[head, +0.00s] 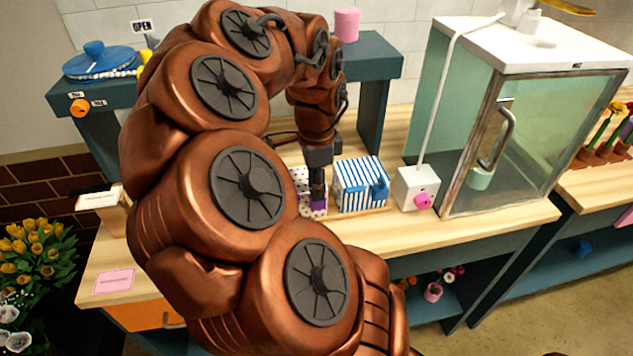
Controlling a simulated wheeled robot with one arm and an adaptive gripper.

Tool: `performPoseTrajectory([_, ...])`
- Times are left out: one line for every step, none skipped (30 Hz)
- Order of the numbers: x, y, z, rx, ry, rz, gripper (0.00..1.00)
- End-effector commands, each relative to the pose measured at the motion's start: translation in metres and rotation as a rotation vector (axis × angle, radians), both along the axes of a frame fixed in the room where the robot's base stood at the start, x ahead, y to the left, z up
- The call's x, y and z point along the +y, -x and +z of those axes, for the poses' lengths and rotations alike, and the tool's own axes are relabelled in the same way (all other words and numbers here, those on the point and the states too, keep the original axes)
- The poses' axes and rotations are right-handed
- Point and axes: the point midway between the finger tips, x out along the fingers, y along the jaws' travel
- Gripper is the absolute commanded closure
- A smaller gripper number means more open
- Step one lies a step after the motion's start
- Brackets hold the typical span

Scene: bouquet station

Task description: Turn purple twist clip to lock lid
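A white box with dark dots (303,178) stands on the wooden counter, partly hidden behind my gripper. A purple part, likely the twist clip (318,203), shows at the front of this box. My gripper (317,191) points down right at the purple part, seeming to touch or nearly touch it. The fingers are small and dark here, and I cannot tell whether they are open or shut on the clip. The clip's turn and the lid's seating cannot be made out.
A blue-and-white striped box (357,177) with a blue clip (379,191) stands close on the right. Beyond it are a white box with a pink knob (408,182) and a glass cabinet (530,135). A pink card (115,281) lies on the front left counter.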

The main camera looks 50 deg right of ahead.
Motion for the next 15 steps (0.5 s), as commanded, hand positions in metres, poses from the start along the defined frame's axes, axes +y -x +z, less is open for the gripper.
performPoseTrajectory([0.0002, 0.0001, -0.0015, 0.001, -0.001, 0.0, 0.69])
performPoseTrajectory([0.0001, 0.0002, -0.002, 0.001, 0.001, 0.0, 0.69])
performPoseTrajectory([0.0001, 0.0002, -0.0025, 0.001, 0.001, 0.0, 0.69])
performPoseTrajectory([0.0001, 0.0002, -0.0028, 0.001, 0.001, 0.0, 0.69])
performPoseTrajectory([0.0, 0.0001, -0.0028, 0.001, 0.001, 0.0, 0.69])
performPoseTrajectory([0.0001, 0.0001, -0.0028, 0.001, 0.001, 0.0, 0.69])
performPoseTrajectory([0.0001, 0.0001, -0.0028, 0.001, 0.001, 0.0, 0.69])
performPoseTrajectory([0.0001, 0.0001, -0.0027, 0.001, 0.001, 0.0, 0.69])
performPoseTrajectory([0.0, 0.0, -0.0026, 0.0, 0.001, 0.0, 0.69])
performPoseTrajectory([0.0001, 0.0001, -0.0026, 0.0, 0.001, 0.0, 0.69])
performPoseTrajectory([0.0001, 0.0001, -0.0026, 0.001, 0.001, 0.0, 0.72])
performPoseTrajectory([0.0, 0.0, -0.0025, 0.0, 0.001, 0.0, 0.76])
performPoseTrajectory([0.0, 0.0, -0.0025, 0.0, 0.001, 0.0, 0.79])
performPoseTrajectory([0.0, 0.0, -0.0025, 0.0, 0.001, 0.0, 0.82])
performPoseTrajectory([0.0, 0.0, -0.0024, 0.0, 0.001, 0.0, 0.86])
